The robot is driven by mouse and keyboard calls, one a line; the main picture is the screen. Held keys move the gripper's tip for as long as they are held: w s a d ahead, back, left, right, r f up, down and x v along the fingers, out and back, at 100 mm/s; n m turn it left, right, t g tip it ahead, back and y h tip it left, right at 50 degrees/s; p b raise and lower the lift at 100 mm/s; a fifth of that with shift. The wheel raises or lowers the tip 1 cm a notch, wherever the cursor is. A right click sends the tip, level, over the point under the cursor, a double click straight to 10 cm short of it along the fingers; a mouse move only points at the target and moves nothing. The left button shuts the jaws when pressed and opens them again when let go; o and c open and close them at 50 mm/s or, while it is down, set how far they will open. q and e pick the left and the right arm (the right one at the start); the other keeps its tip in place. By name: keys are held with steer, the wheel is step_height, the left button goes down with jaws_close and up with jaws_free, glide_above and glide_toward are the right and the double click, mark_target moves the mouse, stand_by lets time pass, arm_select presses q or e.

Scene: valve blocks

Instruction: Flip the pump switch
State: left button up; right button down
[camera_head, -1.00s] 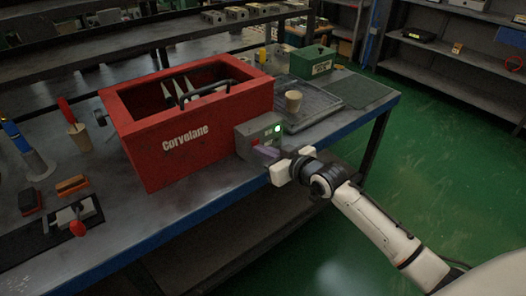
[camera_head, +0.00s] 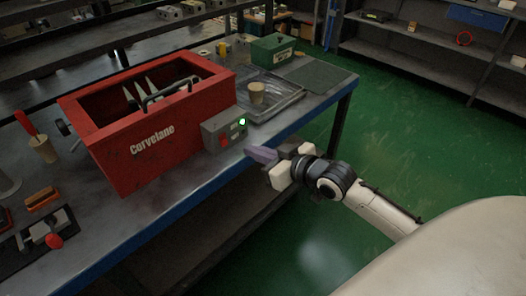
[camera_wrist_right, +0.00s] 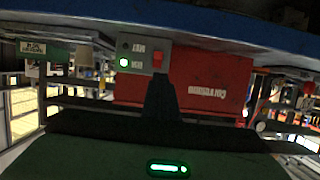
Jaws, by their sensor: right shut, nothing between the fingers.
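The grey switch box (camera_head: 226,128) stands at the right end of the red Corvelane tank (camera_head: 150,133), by the bench's front edge. It carries a red switch (camera_head: 224,141) and a lit green lamp (camera_head: 242,121). The right wrist view shows the box upside down, with the red switch (camera_wrist_right: 158,58), a lit green lamp (camera_wrist_right: 124,62) and a dark lamp (camera_wrist_right: 125,46). My right gripper (camera_head: 254,152) is shut and empty, in front of the box and apart from it. Its dark fingers (camera_wrist_right: 160,88) also show in the right wrist view. My left gripper is out of view.
A beige cup (camera_head: 257,93) stands in a grey tray (camera_head: 284,100) right of the box. A green box (camera_head: 272,49) is behind it. Tools lie at the bench's left. The green floor (camera_head: 420,130) right of the bench is open.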

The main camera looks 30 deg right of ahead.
steer(key=v, duration=0.3)
steer(key=shift+w, duration=0.1)
steer(key=s+a+f+g, duration=0.2)
steer(key=s+a+f, duration=0.4)
steer(key=s+f, duration=0.5)
steer(key=s+a+f+g, duration=0.3)
steer(key=s+a+f, duration=0.3)
steer(key=s+f, duration=0.5)
step_height(320, 180, down, 2)
steer(key=shift+a+f+h, duration=0.15)
steer(key=shift+a+h, duration=0.15)
steer(key=shift+h, duration=0.1)
